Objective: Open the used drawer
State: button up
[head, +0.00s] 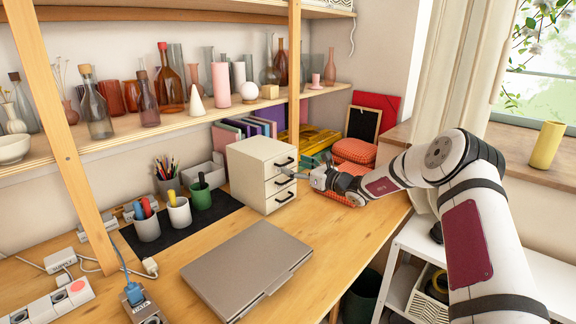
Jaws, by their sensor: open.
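A small cream drawer unit (248,176) with three stacked drawers and black handles stands on the wooden desk. All three drawers look shut; no label shows which is the used one. My gripper (290,173) is open and sits at the front of the unit, between the top handle (284,162) and the bottom handle (285,197). It covers part of the middle drawer's front, and I cannot tell whether it touches a handle.
A closed grey laptop (247,269) lies in front of the unit. Pen cups (179,211) stand on a dark mat to the left. Red patterned boxes (355,150) sit behind my gripper. A shelf with bottles and vases (170,90) runs above. The desk right of the laptop is clear.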

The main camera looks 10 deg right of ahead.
aim_at(288, 163)
jog(key=shift+x, duration=1.95)
jog(key=shift+c, duration=0.5)
jog(key=c, duration=1.3)
jog(key=p+v, duration=0.6)
jog(key=v, duration=0.7)
jog(key=shift+d+r, duration=0.1)
jog(key=shift+d, duration=0.1)
jog(key=shift+s+d, duration=0.25)
jog(key=o, duration=1.4)
jog(key=v, duration=1.1)
jog(key=shift+s, duration=0.45)
